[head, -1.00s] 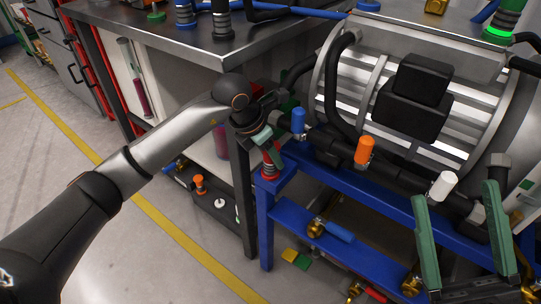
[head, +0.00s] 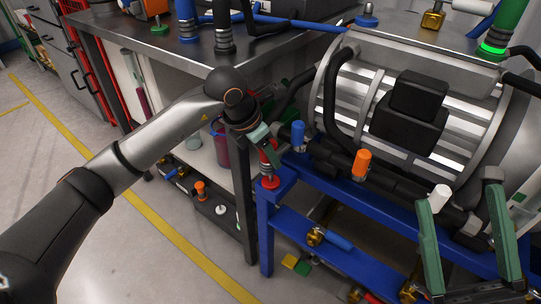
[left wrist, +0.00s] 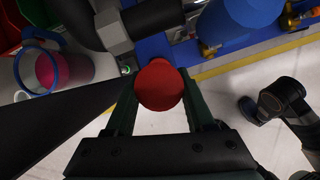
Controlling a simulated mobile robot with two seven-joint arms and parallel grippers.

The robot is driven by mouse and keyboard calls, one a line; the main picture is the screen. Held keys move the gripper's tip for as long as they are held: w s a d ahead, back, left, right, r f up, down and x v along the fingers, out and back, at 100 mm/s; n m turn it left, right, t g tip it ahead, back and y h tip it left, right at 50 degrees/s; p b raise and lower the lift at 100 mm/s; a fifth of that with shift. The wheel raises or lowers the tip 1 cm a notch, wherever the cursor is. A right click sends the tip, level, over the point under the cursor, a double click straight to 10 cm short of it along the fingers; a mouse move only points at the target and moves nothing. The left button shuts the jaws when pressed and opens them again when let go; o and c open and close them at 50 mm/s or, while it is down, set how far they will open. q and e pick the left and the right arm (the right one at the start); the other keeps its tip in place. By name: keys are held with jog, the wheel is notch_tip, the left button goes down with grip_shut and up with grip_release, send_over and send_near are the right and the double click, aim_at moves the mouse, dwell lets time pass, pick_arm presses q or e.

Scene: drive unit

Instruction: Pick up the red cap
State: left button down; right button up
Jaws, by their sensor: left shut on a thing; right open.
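The red cap (left wrist: 159,85) sits between the two fingers of my left gripper (left wrist: 160,100) in the left wrist view, round end facing the camera. In the head view my left gripper (head: 268,150) is shut on the red cap (head: 267,152), partly covering it. It is directly above a red base piece (head: 268,182) on the corner post of the blue frame. I cannot tell whether the cap and base touch. My right gripper (head: 465,215) is open and empty at the lower right, near the white cap (head: 440,196).
A blue cap (head: 298,134) and an orange cap (head: 362,163) stand along the drive unit's front. The blue frame (head: 345,258) carries the unit. A metal workbench (head: 150,45) stands close behind my left arm. Floor at the lower left is clear.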

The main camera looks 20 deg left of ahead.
aim_at(264, 159)
pick_arm(q)
jog(key=s+r, duration=0.1)
jog(key=r, duration=0.1)
jog(key=s+a+r+p, duration=0.1)
jog(key=s+r, duration=0.1)
jog(key=shift+s+a+r, duration=0.1)
jog(key=shift+a+r, duration=0.05)
jog(key=shift+r, duration=0.2)
jog(key=s+a+r+p, duration=0.2)
jog(key=s+a+r, duration=0.1)
jog(key=s, duration=0.5)
jog(key=shift+s+r, duration=0.3)
jog(key=shift+s, duration=0.1)
pick_arm(e)
jog(key=shift+d+r+n, duration=0.2)
jog(key=shift+r+n, duration=0.2)
jog(key=shift+r, duration=1.35)
pick_arm(q)
jog(key=shift+d+r+p, duration=0.1)
jog(key=shift+r+p, duration=0.35)
jog(key=shift+r, duration=0.3)
pick_arm(e)
jog(key=shift+r, duration=0.5)
pick_arm(q)
notch_tip(264, 159, up, 4)
jog(key=p, duration=0.3)
jog(key=shift+r, duration=0.25)
pick_arm(e)
notch_tip(264, 159, up, 3)
jog(key=shift+r, duration=0.2)
